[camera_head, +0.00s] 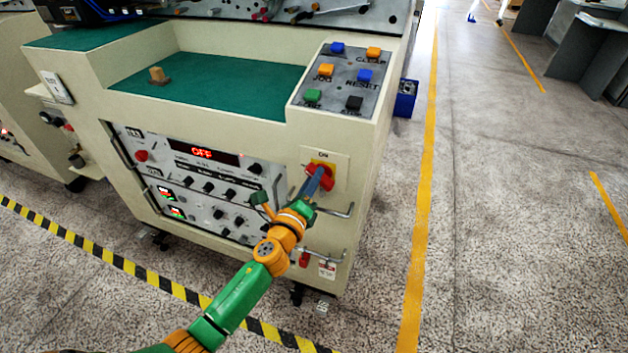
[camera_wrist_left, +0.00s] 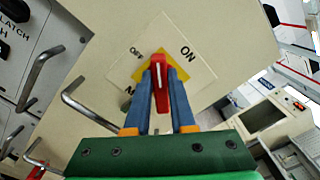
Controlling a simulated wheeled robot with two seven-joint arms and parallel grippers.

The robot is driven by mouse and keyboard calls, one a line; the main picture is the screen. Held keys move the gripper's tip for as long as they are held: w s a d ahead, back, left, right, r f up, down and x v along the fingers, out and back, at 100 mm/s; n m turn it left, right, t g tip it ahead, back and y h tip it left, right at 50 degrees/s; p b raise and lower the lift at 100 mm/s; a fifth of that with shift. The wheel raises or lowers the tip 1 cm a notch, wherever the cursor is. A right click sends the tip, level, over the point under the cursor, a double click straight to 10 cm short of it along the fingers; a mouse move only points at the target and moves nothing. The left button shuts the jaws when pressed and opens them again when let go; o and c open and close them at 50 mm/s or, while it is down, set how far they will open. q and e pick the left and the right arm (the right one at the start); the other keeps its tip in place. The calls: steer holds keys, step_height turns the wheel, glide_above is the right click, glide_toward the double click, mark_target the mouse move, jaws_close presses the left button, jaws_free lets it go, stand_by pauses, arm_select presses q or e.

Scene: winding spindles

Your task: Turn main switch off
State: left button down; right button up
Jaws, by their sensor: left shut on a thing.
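The main switch (camera_head: 319,177) is a red rotary handle on a yellow square with a white plate, on the cabinet front below the button panel. In the left wrist view the red handle (camera_wrist_left: 160,82) shows a white line, and its tip lies between the OFF and ON labels. My left gripper (camera_head: 314,184) reaches it from the front. Its two blue fingers (camera_wrist_left: 161,85) are shut on the handle, one on each side. The lower part of the plate is hidden behind the fingers. The red display (camera_head: 202,152) on the cabinet reads OFF. My right gripper is out of view.
Metal bar handles (camera_head: 338,211) stick out below and beside the switch. A panel of coloured buttons (camera_head: 340,78) is above it. A red item with a tag (camera_head: 327,270) hangs low on the cabinet. The floor at right is clear around a yellow line (camera_head: 421,200).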

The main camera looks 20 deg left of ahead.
arm_select(q)
steer(key=n, duration=0.4)
steer(key=shift+a+f+b, duration=0.1)
steer(key=shift+f+b, duration=0.15)
steer(key=shift+b, duration=0.05)
steer(key=shift+f+n, duration=0.15)
steer(key=shift+n, duration=1.65)
steer(key=c, duration=0.8)
jaws_free()
steer(key=shift+o, duration=0.2)
steer(key=s, duration=0.7)
steer(key=shift+a, duration=0.1)
